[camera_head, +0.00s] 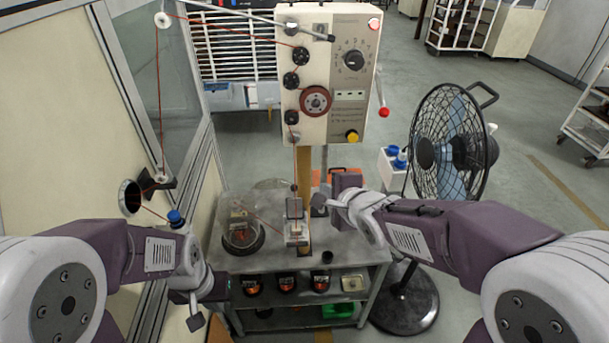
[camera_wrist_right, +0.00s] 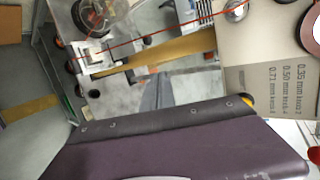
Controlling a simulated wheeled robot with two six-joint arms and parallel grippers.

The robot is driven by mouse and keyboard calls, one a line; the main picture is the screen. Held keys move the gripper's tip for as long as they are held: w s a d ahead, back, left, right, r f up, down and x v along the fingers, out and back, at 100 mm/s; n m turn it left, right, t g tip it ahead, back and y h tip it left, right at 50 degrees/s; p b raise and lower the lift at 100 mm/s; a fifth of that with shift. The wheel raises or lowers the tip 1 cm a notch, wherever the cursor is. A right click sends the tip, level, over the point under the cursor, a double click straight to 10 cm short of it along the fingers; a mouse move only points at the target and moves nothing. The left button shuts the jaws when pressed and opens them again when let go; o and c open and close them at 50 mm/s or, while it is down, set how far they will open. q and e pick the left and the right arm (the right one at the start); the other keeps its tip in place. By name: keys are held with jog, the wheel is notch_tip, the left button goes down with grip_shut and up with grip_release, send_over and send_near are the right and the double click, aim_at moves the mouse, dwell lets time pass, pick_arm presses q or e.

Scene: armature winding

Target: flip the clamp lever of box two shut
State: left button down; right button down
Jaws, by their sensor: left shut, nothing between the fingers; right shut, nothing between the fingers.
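A small white clamp fixture (camera_head: 296,234) stands on the grey workbench (camera_head: 345,253), with a grey upright plate (camera_head: 294,207) behind it. It also shows in the right wrist view (camera_wrist_right: 95,57). I see no label that tells which part is box two, and the clamp lever is too small to make out. My right gripper (camera_head: 323,203) is shut and empty, above the bench just right of the upright plate, apart from the fixture. My left gripper (camera_head: 195,318) is shut and empty, low at the bench's left front.
A red wire runs from the winding panel (camera_head: 325,70) down to the fixture. A clear-covered round spool (camera_head: 242,232) stands left of it. Several spools fill the shelf below. A black fan (camera_head: 450,145) stands at the right. The bench's right side is mostly clear.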

aim_at(295, 200)
jog(key=shift+n+y, duration=0.4)
jog(key=shift+y, duration=0.1)
jog(key=x, duration=0.3)
jog(key=a+b+x, duration=0.1)
jog(key=x, duration=0.3)
jog(key=s+x, duration=0.1)
jog(key=x, duration=0.2)
jog(key=shift+w+a+f+b, duration=0.3)
jog(key=shift+a+f, duration=0.15)
jog(key=shift+f, duration=0.1)
pick_arm(q)
notch_tip(295, 200, down, 3)
jog(key=shift+s+d+r, duration=0.1)
jog(key=shift+r, duration=0.1)
pick_arm(e)
jog(key=shift+s, duration=0.1)
